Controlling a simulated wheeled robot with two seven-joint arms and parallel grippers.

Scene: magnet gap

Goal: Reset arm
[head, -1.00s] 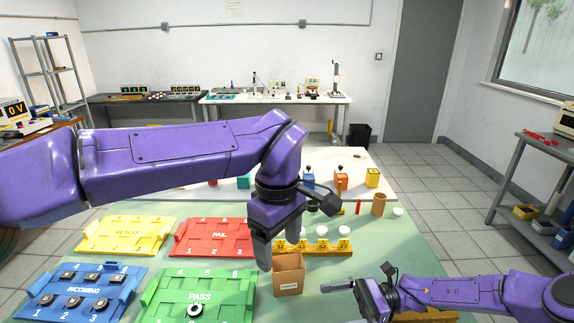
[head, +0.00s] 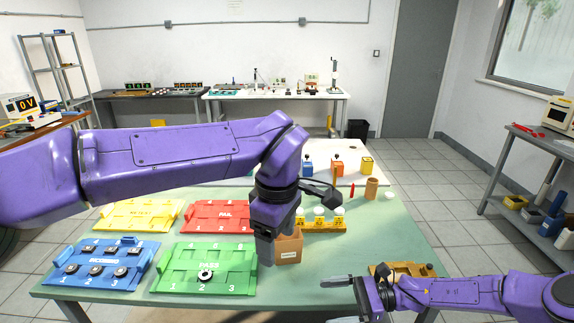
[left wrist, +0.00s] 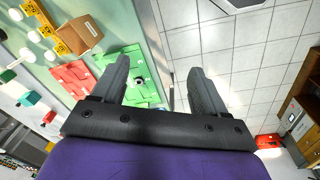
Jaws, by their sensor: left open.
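My left arm reaches across the head view from the left. Its gripper (head: 266,248) points down in front of the small cardboard box (head: 289,250) and hides part of it. In the left wrist view the left gripper (left wrist: 162,75) has its fingers wide apart with nothing between them. My right gripper (head: 342,301) is at the lower right of the head view, near the table's front edge. Its fingers look apart and empty.
The green table (head: 400,225) carries a blue INCOMING tray (head: 104,270) with several dark parts, a green PASS tray (head: 180,255) with one ring-like part, a red FAIL tray (head: 217,216) and a yellow tray (head: 138,214). A yellow rack (head: 320,226) stands behind the box.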

